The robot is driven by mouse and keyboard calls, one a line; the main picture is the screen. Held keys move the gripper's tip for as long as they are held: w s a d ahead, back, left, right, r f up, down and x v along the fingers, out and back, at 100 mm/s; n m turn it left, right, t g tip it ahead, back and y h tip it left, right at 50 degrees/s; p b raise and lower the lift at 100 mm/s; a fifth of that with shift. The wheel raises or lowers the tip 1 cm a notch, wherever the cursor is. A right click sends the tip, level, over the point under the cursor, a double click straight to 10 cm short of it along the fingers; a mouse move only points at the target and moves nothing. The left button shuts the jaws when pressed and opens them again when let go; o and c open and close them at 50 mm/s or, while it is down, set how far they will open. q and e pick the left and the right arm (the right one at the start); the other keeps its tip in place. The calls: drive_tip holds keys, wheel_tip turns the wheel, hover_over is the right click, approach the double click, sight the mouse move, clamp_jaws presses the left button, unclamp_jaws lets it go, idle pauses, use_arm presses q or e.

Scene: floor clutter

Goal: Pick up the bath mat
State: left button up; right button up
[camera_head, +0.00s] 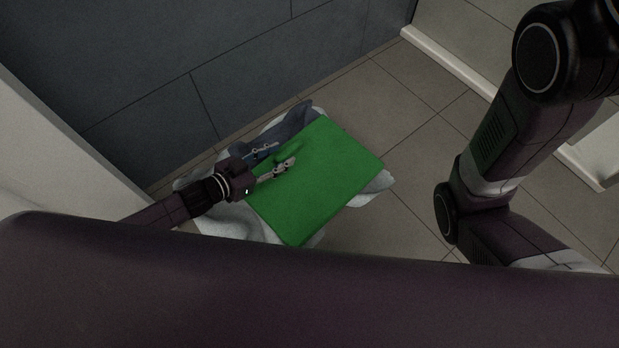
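A green rectangular bath mat (330,180) lies on top of a crumpled pile of cloth on the floor. My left gripper (279,160) comes in from the left and is over the mat's left part. Its two fingers are spread apart, with nothing seen between them but a small patch of green. I cannot tell whether the fingertips touch the mat. My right gripper is out of view; only my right arm shows at the right.
Light grey and bluish cloth (240,220) sticks out around the mat. A dark tiled wall (150,75) stands behind, and a white panel (60,150) is at the left. Bare floor tiles (400,110) lie to the right of the pile.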

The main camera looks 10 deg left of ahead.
sight(289, 149)
use_arm(q)
drive_tip(key=w+f+b, duration=0.1)
drive_tip(key=b, duration=0.1)
drive_tip(key=w+d+f+b, duration=0.1)
drive_tip(key=w, duration=0.1)
drive_tip(key=shift+d+b, duration=0.2)
drive_tip(key=shift+b, duration=0.15)
drive_tip(key=shift+w+d+f+b, duration=0.1)
drive_tip(key=shift+w+d+b, duration=0.25)
drive_tip(key=shift+w+d, duration=0.15)
clamp_jaws()
